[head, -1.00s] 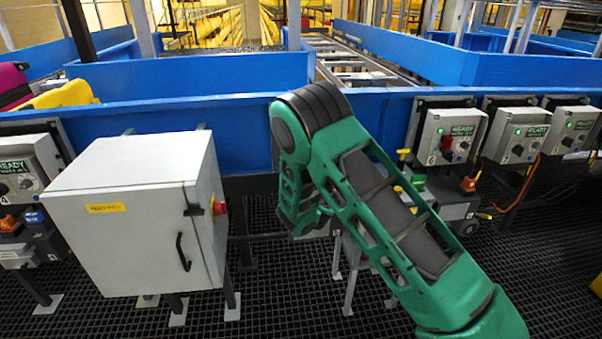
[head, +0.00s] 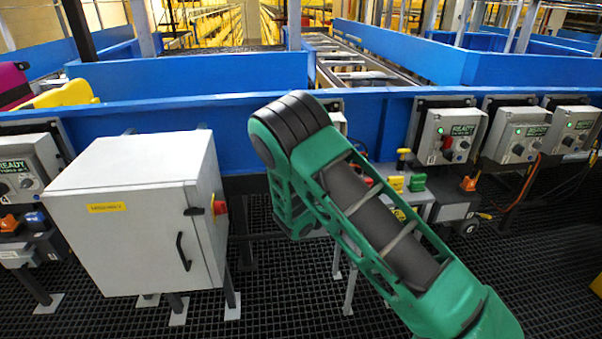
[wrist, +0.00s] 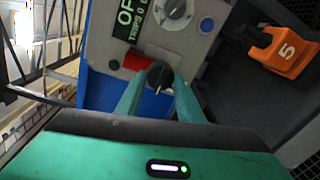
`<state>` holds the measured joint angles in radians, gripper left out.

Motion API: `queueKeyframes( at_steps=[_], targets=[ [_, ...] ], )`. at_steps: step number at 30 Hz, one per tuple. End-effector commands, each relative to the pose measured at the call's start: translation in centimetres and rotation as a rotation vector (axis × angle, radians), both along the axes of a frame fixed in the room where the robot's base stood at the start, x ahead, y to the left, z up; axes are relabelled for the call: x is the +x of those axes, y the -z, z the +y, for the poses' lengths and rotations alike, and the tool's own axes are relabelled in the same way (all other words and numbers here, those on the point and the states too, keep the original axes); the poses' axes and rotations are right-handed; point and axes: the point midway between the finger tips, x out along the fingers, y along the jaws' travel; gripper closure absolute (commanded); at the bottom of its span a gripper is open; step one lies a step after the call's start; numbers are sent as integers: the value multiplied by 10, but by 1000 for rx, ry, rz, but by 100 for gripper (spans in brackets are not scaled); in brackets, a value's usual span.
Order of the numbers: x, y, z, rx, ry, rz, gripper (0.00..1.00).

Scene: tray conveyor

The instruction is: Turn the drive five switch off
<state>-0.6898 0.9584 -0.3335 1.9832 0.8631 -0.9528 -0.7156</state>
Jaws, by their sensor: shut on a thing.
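In the wrist view, my gripper (wrist: 160,78) is shut on a black rotary switch knob (wrist: 157,76), with one teal finger on each side of it. The knob sits on a grey control box (wrist: 205,45) with a green display (wrist: 130,18), partly cut off, reading "OP" and "TRIPS 0". An orange block marked 5 (wrist: 285,50) is beside the box. In the head view my green arm hides the gripper and nearly all of this box.
A red part (wrist: 137,61) is close beside the knob, and a pale dial (wrist: 176,10) is above it. Similar boxes showing READY (head: 448,135) stand to the right. A grey cabinet (head: 125,245) stands to the left. Blue conveyor walls (head: 190,75) run behind.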

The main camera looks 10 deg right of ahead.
Motion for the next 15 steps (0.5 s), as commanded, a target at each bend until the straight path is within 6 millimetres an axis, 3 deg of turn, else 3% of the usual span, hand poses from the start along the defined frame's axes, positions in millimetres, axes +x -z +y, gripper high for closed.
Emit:
queueKeyframes(
  at_steps=[6,7,9,15],
  targets=[
    [-2,6,0,0,2,11,88],
    [-2,6,0,0,2,11,64],
    [-2,5,0,0,0,10,48],
    [-1,3,0,0,0,6,48]
  ],
)
